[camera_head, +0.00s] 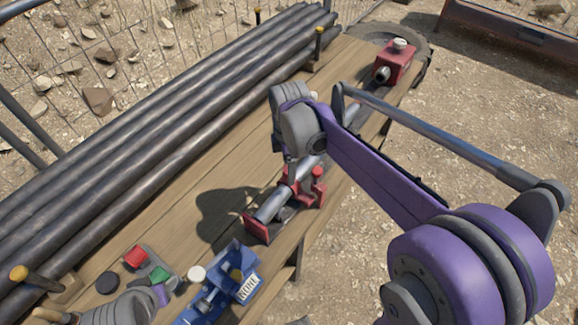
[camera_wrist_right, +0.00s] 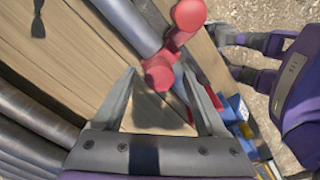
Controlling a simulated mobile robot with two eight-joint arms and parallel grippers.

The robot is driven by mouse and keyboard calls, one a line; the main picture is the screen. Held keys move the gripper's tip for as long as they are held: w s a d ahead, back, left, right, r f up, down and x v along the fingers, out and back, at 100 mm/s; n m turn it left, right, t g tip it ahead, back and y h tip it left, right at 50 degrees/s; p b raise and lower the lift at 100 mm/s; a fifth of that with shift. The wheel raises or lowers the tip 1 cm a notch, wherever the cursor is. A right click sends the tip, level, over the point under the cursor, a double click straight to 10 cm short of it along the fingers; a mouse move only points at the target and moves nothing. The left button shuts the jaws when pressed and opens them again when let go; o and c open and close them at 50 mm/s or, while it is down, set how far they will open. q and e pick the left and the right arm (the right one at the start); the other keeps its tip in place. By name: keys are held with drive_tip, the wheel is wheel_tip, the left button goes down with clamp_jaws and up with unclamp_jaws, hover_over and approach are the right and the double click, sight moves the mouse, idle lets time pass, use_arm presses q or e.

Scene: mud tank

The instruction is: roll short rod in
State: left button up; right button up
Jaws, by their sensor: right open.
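A grey rod (camera_head: 271,207) lies lengthwise on the bench in a red stand (camera_head: 313,198) with round red posts. It runs up and right behind my right wrist, so its full length is hidden. The rod also shows in the right wrist view (camera_wrist_right: 128,25), beside red knobs (camera_wrist_right: 188,14). My right gripper (camera_wrist_right: 160,74) is open with nothing clasped, and a red knob shows between its fingertips. I cannot tell whether the fingers touch it. In the head view the right gripper's fingers are hidden behind its grey wrist, above the stand.
Several long dark pipes (camera_head: 170,145) lie along the far side of the wooden bench (camera_head: 215,165), held by yellow-topped pegs. A red block (camera_head: 398,62) with a grey nozzle stands at the far end. A blue vise (camera_head: 222,290) and small coloured pieces occupy the near end.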

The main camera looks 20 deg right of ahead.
drive_tip(key=shift+f, duration=0.2)
clamp_jaws()
idle(0.3)
idle(1.1)
